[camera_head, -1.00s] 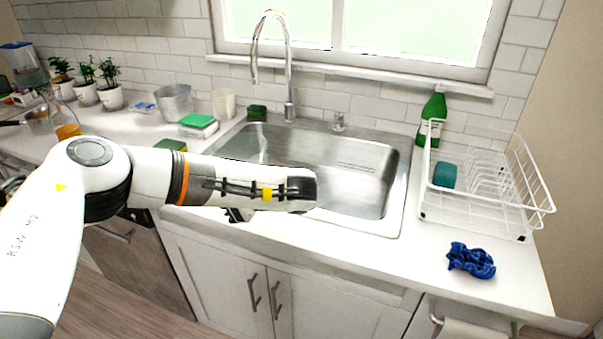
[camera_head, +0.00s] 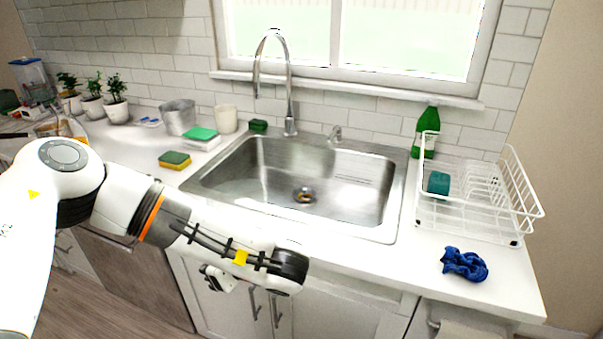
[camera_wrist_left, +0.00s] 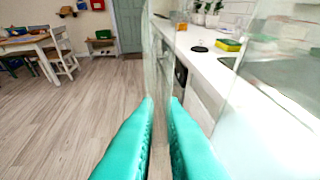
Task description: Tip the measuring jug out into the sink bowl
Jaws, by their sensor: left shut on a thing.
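The steel sink bowl (camera_head: 345,190) lies in the counter at the middle of the head view, empty apart from its drain. My left gripper (camera_head: 218,280) shows small and partly hidden under my forearm, in front of the cabinet doors and outside the sink. In the left wrist view its teal fingers (camera_wrist_left: 160,115) are shut on a thin clear wall. Clear glass, which looks like the measuring jug (camera_wrist_left: 265,115), fills the right of that view. I cannot make the jug out in the head view, nor tell its contents. My right gripper is not in view.
A tap (camera_head: 290,85) arches behind the sink. A white dish rack (camera_head: 475,222) and a blue cloth (camera_head: 465,264) are right of it. A sponge (camera_head: 174,160), a metal pot (camera_head: 178,117) and a glass vessel with amber liquid (camera_head: 77,130) stand left.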

